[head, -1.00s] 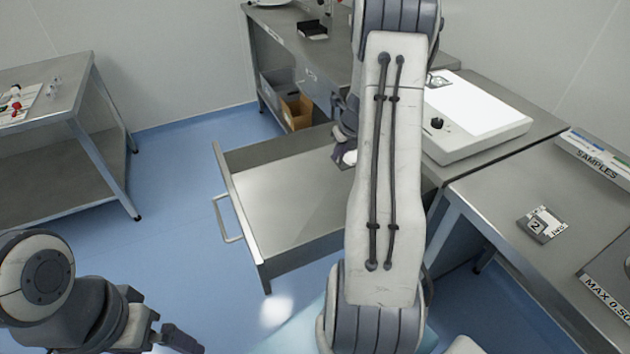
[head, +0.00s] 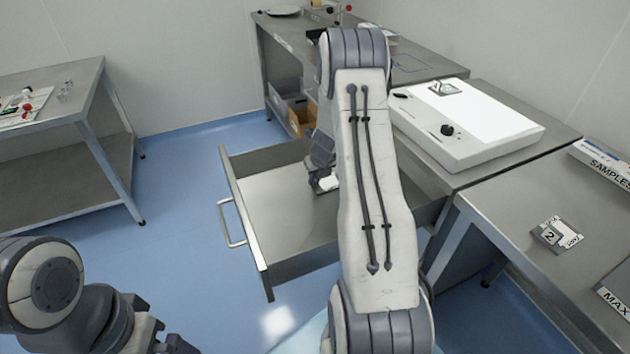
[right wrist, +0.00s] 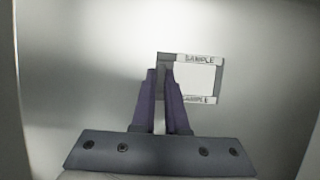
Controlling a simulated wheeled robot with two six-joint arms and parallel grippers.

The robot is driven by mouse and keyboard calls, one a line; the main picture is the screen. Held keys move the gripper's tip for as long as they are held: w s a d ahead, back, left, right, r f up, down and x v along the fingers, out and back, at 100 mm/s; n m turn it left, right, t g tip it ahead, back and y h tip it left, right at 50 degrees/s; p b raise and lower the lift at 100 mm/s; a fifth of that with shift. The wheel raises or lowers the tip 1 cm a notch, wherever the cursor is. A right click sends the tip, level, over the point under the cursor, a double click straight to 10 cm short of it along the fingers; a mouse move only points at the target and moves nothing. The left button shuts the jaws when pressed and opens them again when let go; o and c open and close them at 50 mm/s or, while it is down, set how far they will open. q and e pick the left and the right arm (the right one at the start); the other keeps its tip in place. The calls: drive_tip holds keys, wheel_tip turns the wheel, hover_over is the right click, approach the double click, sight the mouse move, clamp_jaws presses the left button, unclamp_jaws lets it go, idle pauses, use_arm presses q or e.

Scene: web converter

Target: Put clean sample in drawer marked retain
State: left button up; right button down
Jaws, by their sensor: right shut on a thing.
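The drawer (head: 275,212) is pulled out under the bench, its inside bare apart from what my right gripper holds. My right gripper (head: 327,178) is inside or just above the drawer's far right part, partly hidden by my own arm. It is shut on a flat white sample in a grey frame (head: 330,183). In the right wrist view the fingers (right wrist: 161,72) grip the left side of the sample (right wrist: 197,80), which reads "SAMPLE" on two edges. The drawer's mark is not readable. My left gripper (head: 163,340) is low at the left, cut by the frame's edge.
A light box (head: 480,120) with a black knob stands on the bench right of the drawer. A tile numbered 2 (head: 557,234) lies on the right table beside a SAMPLES tray (head: 604,163). A side table (head: 75,90) stands at the left. Blue floor is clear between.

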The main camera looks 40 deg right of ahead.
drive_tip(key=c, duration=0.9)
unclamp_jaws()
drive_tip(key=shift+f, duration=0.1)
drive_tip(key=shift+c, duration=0.2)
drive_tip(key=d+p+v, duration=0.1)
drive_tip(key=p+v, duration=0.3)
drive_tip(key=v, duration=0.7)
drive_tip(key=s+a+r+n+g+y, duration=0.1)
drive_tip(key=s+a+r+n, duration=0.15)
drive_tip(key=a+n, duration=0.7)
drive_tip(key=s+a+r+n+y, duration=0.15)
drive_tip(key=a+r+n, duration=0.35)
drive_tip(key=a, duration=0.7)
drive_tip(key=s+a+r+n+g+y, duration=0.1)
drive_tip(key=s+a+r+n, duration=0.2)
drive_tip(key=a+n, duration=0.65)
drive_tip(key=s+a+r+n+g, duration=0.1)
drive_tip(key=s+a+n, duration=0.3)
drive_tip(key=s+n, duration=0.6)
drive_tip(key=s+a+r+n+g+h, duration=0.1)
drive_tip(key=s+a+n, duration=0.3)
drive_tip(key=s+n, duration=0.6)
drive_tip(key=shift+s+r+n, duration=0.25)
drive_tip(key=shift+r+n, duration=0.15)
drive_tip(key=shift+n, duration=0.6)
